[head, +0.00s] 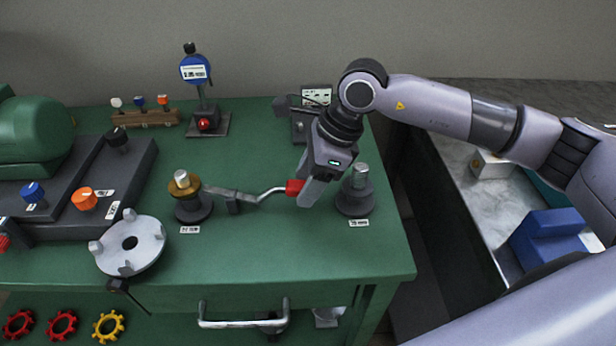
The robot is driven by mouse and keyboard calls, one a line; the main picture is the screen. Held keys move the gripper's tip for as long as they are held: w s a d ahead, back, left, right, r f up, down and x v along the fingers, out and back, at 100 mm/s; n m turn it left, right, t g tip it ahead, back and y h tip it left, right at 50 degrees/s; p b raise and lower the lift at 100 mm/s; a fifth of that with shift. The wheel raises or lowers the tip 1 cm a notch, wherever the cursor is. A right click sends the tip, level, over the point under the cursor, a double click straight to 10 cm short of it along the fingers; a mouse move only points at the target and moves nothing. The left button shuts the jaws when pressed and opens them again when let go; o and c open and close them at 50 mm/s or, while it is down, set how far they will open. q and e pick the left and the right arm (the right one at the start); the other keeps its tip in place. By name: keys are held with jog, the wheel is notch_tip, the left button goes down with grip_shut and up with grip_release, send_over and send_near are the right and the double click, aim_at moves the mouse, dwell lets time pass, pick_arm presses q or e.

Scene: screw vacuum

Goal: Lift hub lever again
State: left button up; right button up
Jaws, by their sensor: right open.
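A grey metal lever (250,197) with a bent arm and a red end (294,187) reaches across the green bench top. Its left end meets a dark post with a brass-coloured collar (184,183). My right gripper (309,194) points down at the red end, with its jaws open. Part of the red end shows at the gripper's left side; the rest is hidden behind the fingers. I cannot tell whether the fingers touch it. Just right of the gripper stands a second dark post (354,198) with a silver top. My left gripper is not in view.
A blue dial gauge on a stand (207,125) and a wooden rack (146,118) stand at the back. A green machine (35,135) and a round silver chuck (128,244) are at the left. The bench's front right is clear.

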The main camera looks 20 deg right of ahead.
aim_at(296, 184)
grip_shut()
jog(key=shift+a+r+p, duration=0.15)
jog(key=shift+r+p, duration=0.25)
jog(key=shift+r, duration=0.1)
jog(key=r+h+p, duration=0.1)
jog(key=a+r+h+p, duration=0.1)
jog(key=shift+w+r+g+h, duration=0.2)
jog(key=shift+r+g+h, duration=0.1)
jog(key=shift+r+g, duration=0.1)
jog(key=shift+a+r+h+p, duration=0.4)
jog(key=shift+r+h, duration=0.15)
jog(key=shift+h, duration=0.05)
jog(key=shift+w+a+r+h, duration=0.15)
jog(key=shift+r+h, duration=0.1)
jog(key=shift+h, duration=0.05)
grip_release()
